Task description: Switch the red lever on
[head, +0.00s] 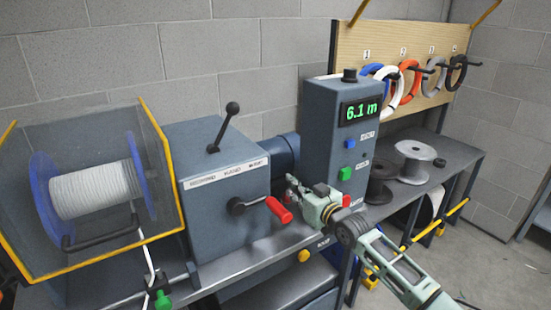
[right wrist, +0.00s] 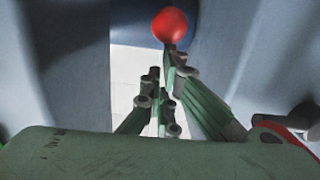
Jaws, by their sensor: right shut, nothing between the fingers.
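The red lever (head: 279,210) has a red grip on a dark rod, which comes out of a round hub on the front of the blue-grey machine box (head: 215,237). The grip points right and slightly down. In the right wrist view a round red end (right wrist: 170,25), which looks like the lever's grip, shows just beyond the fingers. My right gripper (head: 292,184) is shut and empty, close above and right of the grip. It also shows in the right wrist view (right wrist: 162,78). I cannot tell whether it touches the grip. My left gripper is not in view.
A black-knobbed lever (head: 230,118) stands on top of the box. A display cabinet (head: 327,130) reading 6.1 m stands right of it. A guarded cable reel (head: 95,190) is at left. Spools (head: 414,160) and a pegboard with coils (head: 349,50) are at right.

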